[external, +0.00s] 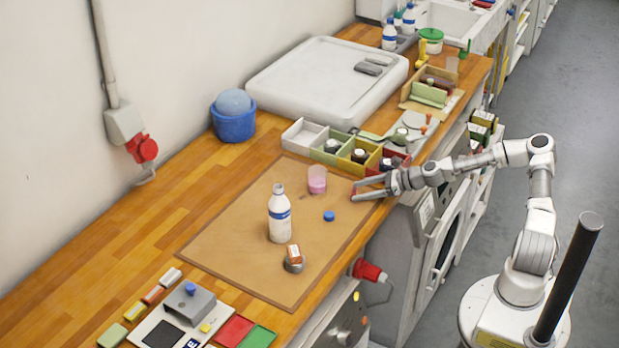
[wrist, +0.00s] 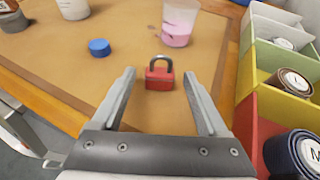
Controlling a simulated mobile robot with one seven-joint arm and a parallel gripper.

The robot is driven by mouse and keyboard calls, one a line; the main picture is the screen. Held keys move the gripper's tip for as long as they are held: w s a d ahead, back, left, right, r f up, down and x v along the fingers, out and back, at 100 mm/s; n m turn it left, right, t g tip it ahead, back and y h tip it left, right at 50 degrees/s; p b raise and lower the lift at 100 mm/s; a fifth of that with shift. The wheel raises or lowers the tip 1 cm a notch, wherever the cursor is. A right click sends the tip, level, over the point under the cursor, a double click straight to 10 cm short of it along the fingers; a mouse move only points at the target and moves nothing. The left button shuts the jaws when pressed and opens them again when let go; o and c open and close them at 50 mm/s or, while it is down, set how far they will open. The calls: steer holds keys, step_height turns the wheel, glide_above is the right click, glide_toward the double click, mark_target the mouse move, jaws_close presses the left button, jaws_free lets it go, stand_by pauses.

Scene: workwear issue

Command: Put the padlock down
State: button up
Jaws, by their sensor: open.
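A red padlock (wrist: 159,77) with a dark grey shackle stands on the brown mat (wrist: 90,70), near the mat's right edge. My gripper (wrist: 160,90) is open, with one finger on each side of the padlock. There are visible gaps between the fingers and the padlock in the wrist view. In the external view my gripper (external: 362,189) is low over the mat's right edge, reaching in from the right.
A blue cap (wrist: 99,47) and a cup with pink liquid (wrist: 179,22) stand beyond the padlock. A white bottle (external: 280,215) stands mid-mat. Free mat lies left of the padlock.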

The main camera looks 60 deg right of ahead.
steer(key=v, duration=1.1)
steer(key=shift+p, duration=0.35)
steer(key=shift+f, duration=0.1)
steer(key=s+a+f+n+g+h+p, duration=0.1)
steer(key=s+a+f+n+g, duration=0.25)
steer(key=a+n+g, duration=0.2)
steer(key=s+a+f+n+g+h+p, duration=0.1)
steer(key=s+a+f+n+g, duration=0.1)
steer(key=s+a+n+g, duration=0.4)
steer(key=a+r+n+t+h, duration=0.2)
steer(key=r+n, duration=0.5)
steer(key=r, duration=0.4)
steer(key=a+r+n+t+h, duration=0.25)
steer(key=r+n, duration=0.35)
steer(key=r, duration=0.5)
steer(key=s+a+r+n, duration=0.1)
steer(key=s+a+n, duration=0.1)
steer(key=s, duration=0.5)
steer(key=s+a+r+n+y, duration=0.1)
steer(key=s+n, duration=0.4)
steer(key=s, duration=0.3)
steer(key=shift+a+b, duration=0.4)
steer(key=shift+b, duration=0.05)
steer(key=shift+y, duration=0.25)
